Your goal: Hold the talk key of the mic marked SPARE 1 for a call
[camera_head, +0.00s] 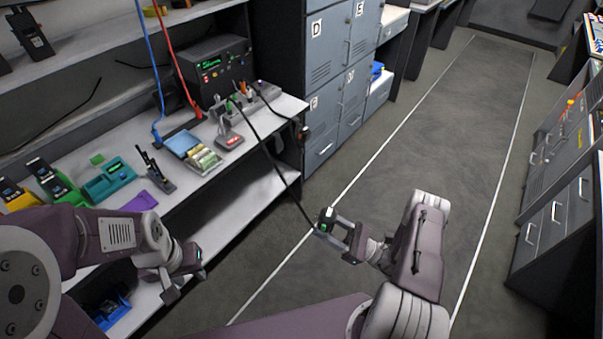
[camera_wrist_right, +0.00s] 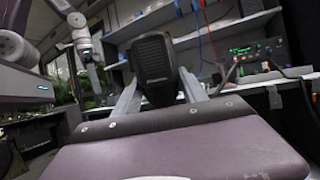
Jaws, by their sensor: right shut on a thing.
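My right gripper (camera_head: 336,228) is shut on a black hand mic (camera_head: 326,219) and holds it above the aisle floor, away from the bench. In the right wrist view the mic (camera_wrist_right: 156,68) stands upright between the two fingers, its broad face towards the camera; small lettering on it is too small to read. A dark cord (camera_head: 268,158) runs from the mic up to the bench by the radio. I cannot make out a SPARE 1 mark or the talk key. My left gripper (camera_head: 184,276) hangs in front of the bench's lower shelf; its jaw opening is unclear.
A radio set (camera_head: 214,68) with a green display stands at the back of the bench. A dark item (camera_head: 303,132) hangs at the bench's right end. Handheld radios, chargers and a battery tray (camera_head: 183,143) cover the bench. Grey lockers (camera_head: 340,80) stand beyond; the aisle floor (camera_head: 420,140) is clear.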

